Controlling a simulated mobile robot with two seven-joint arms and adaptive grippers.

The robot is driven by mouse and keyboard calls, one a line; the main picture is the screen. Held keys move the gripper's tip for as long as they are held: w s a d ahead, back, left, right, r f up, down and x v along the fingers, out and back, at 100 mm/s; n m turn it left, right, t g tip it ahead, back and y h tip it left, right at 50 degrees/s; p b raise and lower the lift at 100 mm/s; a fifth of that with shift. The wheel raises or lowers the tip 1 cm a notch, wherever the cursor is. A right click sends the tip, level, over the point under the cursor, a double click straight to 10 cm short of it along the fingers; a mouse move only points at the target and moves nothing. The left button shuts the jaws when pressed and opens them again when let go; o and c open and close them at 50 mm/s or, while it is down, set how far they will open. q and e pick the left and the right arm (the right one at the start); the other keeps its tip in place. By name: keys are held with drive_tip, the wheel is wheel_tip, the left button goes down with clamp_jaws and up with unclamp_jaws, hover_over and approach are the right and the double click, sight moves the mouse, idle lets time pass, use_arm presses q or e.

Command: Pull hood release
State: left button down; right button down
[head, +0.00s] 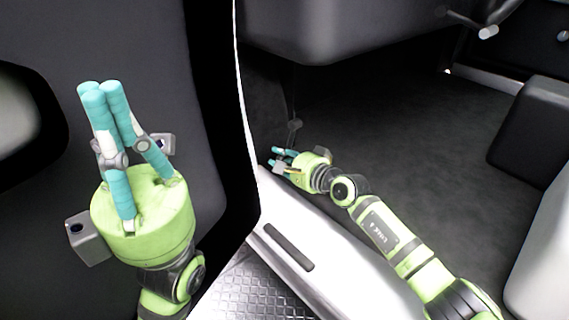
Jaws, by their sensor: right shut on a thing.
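My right gripper (281,158) is down in the footwell, against the dark side panel by the door sill. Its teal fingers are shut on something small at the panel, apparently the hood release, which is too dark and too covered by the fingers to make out. My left gripper (105,90) points up in front of the dark door panel at the left. Its teal fingertips are together with nothing visible between them.
The pale door sill (290,265) runs below my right arm, with a ridged metal step (245,290) beside it. The dashboard underside (350,40) hangs over the footwell. Dark carpet (410,130) lies open to the right, up to a dark block-shaped seat part (535,130).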

drive_tip(key=shift+a+r, duration=0.15)
drive_tip(key=shift+r, duration=0.05)
